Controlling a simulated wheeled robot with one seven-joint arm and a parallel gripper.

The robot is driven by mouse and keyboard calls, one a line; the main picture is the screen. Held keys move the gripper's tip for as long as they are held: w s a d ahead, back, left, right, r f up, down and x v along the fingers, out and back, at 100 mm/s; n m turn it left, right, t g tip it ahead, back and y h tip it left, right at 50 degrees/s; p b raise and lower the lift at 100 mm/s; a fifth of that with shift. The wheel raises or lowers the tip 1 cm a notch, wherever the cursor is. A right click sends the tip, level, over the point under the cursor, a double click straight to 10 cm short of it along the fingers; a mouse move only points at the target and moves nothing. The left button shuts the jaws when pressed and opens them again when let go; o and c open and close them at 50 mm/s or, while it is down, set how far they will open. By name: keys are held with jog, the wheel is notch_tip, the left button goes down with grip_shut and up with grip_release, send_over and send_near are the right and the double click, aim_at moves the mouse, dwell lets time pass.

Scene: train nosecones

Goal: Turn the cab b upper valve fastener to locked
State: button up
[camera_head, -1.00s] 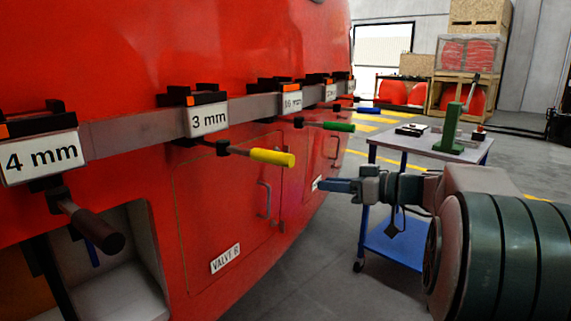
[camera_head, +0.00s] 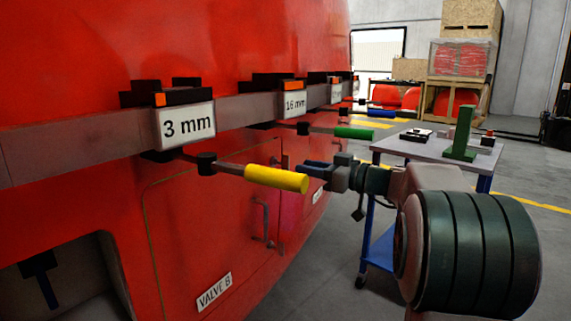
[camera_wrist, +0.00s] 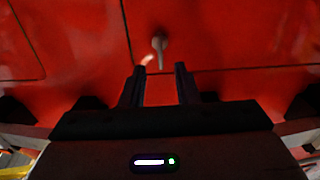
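The red VALVE B door (camera_head: 200,245) is in the red nosecone, below the grey rail. In the wrist view a small grey fastener (camera_wrist: 159,43) sits on the red panel close to a thin seam, its narrow part pointing down the picture. I cannot tell for certain which valve fastener it is. My gripper (camera_wrist: 160,77) is open, with a clear gap between its two dark fingers. The fastener is just beyond the fingertips and not between them. In the head view my gripper (camera_head: 312,166) is right of the yellow handle, pointing left toward the nosecone.
The grey rail (camera_head: 240,112) carries clamps with 3 mm and 16 mm labels. A yellow handle (camera_head: 276,178) and a green handle (camera_head: 354,133) stick out near my gripper. A vertical door handle (camera_head: 265,222) is below. A trolley (camera_head: 450,156) stands behind my arm.

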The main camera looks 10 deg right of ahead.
aim_at(289, 163)
jog(key=x, duration=0.7)
grip_shut()
